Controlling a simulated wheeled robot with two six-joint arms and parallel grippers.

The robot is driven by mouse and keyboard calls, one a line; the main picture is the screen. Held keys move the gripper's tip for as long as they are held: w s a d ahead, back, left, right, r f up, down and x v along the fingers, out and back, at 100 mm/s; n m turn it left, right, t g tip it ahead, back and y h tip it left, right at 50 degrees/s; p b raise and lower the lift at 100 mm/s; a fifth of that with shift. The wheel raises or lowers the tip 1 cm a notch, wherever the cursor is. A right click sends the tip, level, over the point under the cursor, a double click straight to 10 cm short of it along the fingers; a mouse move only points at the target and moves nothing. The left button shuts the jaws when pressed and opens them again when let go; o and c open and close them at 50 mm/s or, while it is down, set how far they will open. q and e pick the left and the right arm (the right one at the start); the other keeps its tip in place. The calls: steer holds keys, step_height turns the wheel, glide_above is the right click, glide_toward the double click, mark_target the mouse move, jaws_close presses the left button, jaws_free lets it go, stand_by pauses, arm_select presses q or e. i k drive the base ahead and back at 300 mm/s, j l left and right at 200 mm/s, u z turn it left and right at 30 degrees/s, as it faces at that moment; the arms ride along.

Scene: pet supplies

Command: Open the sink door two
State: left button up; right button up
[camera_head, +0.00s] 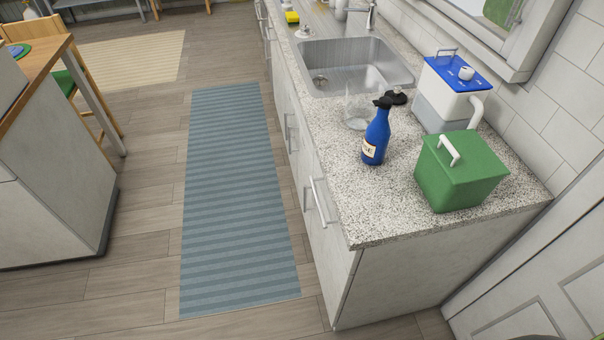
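The sink (375,62) is a steel basin set in the speckled counter (385,225). The pale cabinet fronts (325,245) run below it along the counter's left side, seen steeply from above. They carry bar handles: one near handle (319,202), another close to it (307,205), and one farther back (290,132). The fronts look shut. I cannot tell which of them is sink door two. Neither of my grippers is in view.
A blue spray bottle (376,137), a clear glass (356,105), a green lidded box (462,172) and a blue-white container (450,95) stand on the counter. A striped blue rug (235,200) lies on the clear floor before the cabinets. An island (50,205) stands left.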

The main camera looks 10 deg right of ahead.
mark_target(305, 164)
steer(key=z, duration=0.3)
steer(key=i+j+z, duration=0.55)
steer(key=j+z, duration=0.25)
steer(key=i+j+z, duration=0.15)
steer(key=j+z, duration=0.25)
steer(key=i+j, duration=0.1)
steer(key=j, duration=0.25)
steer(key=i+j, duration=0.1)
steer(key=j, duration=0.25)
steer(key=i+j, duration=0.1)
steer(key=j, duration=0.3)
steer(key=i+j+z, duration=0.1)
steer(key=j, duration=0.25)
